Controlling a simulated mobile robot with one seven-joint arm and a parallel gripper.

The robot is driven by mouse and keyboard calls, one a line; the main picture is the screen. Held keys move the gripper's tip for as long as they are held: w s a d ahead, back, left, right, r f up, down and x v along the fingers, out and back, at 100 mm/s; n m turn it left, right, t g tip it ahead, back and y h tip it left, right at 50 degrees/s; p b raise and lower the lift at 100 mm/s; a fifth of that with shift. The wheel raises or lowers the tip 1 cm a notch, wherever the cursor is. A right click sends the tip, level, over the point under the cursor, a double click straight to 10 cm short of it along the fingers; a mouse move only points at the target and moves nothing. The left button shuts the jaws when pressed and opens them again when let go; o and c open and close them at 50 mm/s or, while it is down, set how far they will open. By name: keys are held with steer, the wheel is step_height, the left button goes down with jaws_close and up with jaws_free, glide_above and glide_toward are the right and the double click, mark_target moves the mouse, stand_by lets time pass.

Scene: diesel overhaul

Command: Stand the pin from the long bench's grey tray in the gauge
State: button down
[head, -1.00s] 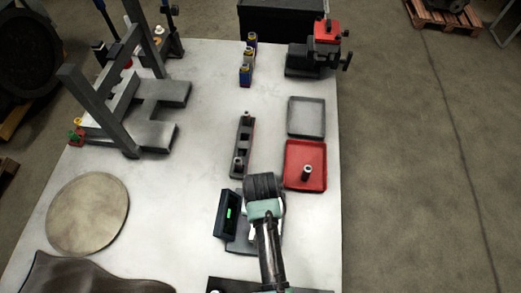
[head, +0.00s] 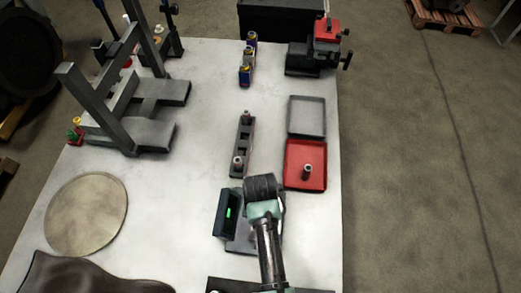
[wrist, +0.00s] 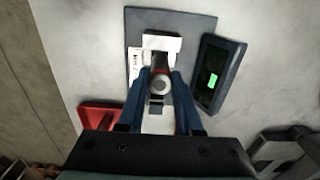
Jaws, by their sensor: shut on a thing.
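In the wrist view my gripper (wrist: 161,80) is shut on the pin (wrist: 161,87), a grey metal cylinder seen nearly end-on between the blue fingers. The gauge has a dark base plate (wrist: 185,22), a white block (wrist: 162,43) and a display box (wrist: 218,75) with a green readout. The pin appears over the gauge's white part; I cannot tell whether it touches it. In the head view my gripper (head: 263,205) hides the pin and part of the gauge (head: 228,212). The grey tray (head: 307,117) looks empty.
A red tray (head: 292,180) holding another pin (head: 306,172) lies right of my gripper. A dark rack (head: 245,140) with two cylinders stands beyond the gauge. A vise (head: 315,58), small bottles (head: 246,75) and a grey stand (head: 130,130) are farther off.

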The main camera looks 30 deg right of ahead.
steer(key=shift+f, duration=0.15)
steer(key=shift+f+b, duration=0.3)
steer(key=shift+f, duration=0.1)
steer(key=shift+f, duration=0.3)
stand_by(0.3)
steer(key=shift+f+b, duration=0.3)
steer(key=shift+b, duration=0.05)
steer(key=shift+f, duration=0.15)
steer(key=shift+f+b, duration=0.3)
steer(key=shift+f, duration=0.1)
steer(key=shift+f, duration=0.5)
stand_by(0.5)
steer(key=c, duration=0.5)
jaws_free()
